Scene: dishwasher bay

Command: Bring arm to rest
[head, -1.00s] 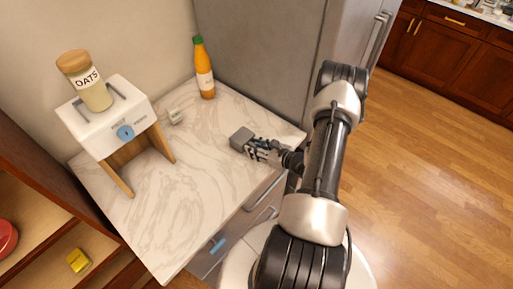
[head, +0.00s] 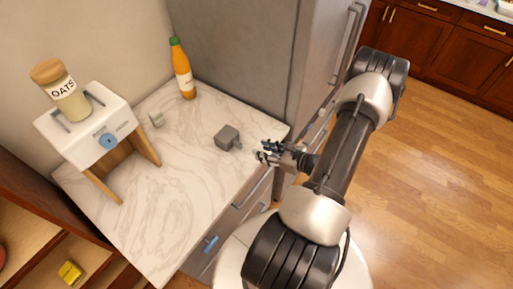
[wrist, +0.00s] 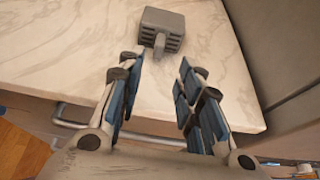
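My gripper (head: 265,151) is over the front right edge of the marble counter. Its fingers are spread apart with nothing between them, as the wrist view (wrist: 160,78) shows. A small grey block with a short stub (head: 227,137) rests on the counter just left of the fingertips, apart from them. In the wrist view the grey block (wrist: 163,28) lies ahead of the fingers, with its stub pointing toward the gripper.
A grey fridge (head: 250,50) borders the counter. Drawer handles (head: 252,188) project below its front edge. Wooden floor lies open at right.

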